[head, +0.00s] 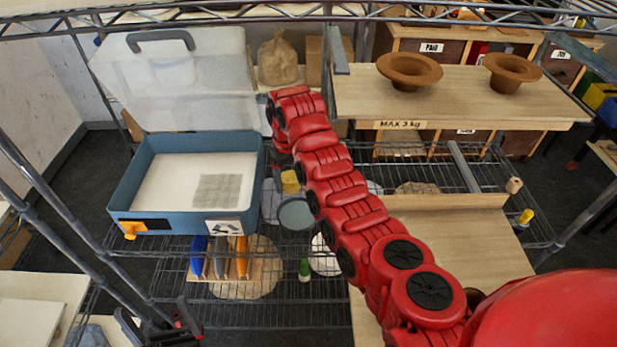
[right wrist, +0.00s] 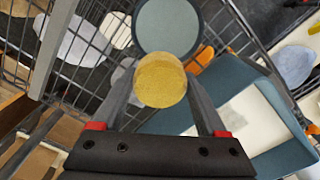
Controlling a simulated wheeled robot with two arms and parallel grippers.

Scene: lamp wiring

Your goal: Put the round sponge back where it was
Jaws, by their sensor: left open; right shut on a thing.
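The round yellow sponge (right wrist: 160,82) is held between the fingers of my right gripper (right wrist: 160,95) in the right wrist view. In the head view the sponge (head: 290,182) shows beside my red right arm, above the wire shelf; the arm hides most of the right gripper there. A grey-green round disc (right wrist: 168,25) with a dark rim lies just beyond the sponge; in the head view the disc (head: 296,214) is just below it. I cannot tell whether sponge and disc touch. My left gripper (head: 160,325) is open and empty at the lower left.
An open blue case (head: 190,224) with a white inside and a grey patch stands left of my right arm. Two brown bowls (head: 409,69) (head: 512,70) sit on the raised wooden board (head: 450,95). Blue, grey and orange upright items (head: 219,257) stand on the lower shelf.

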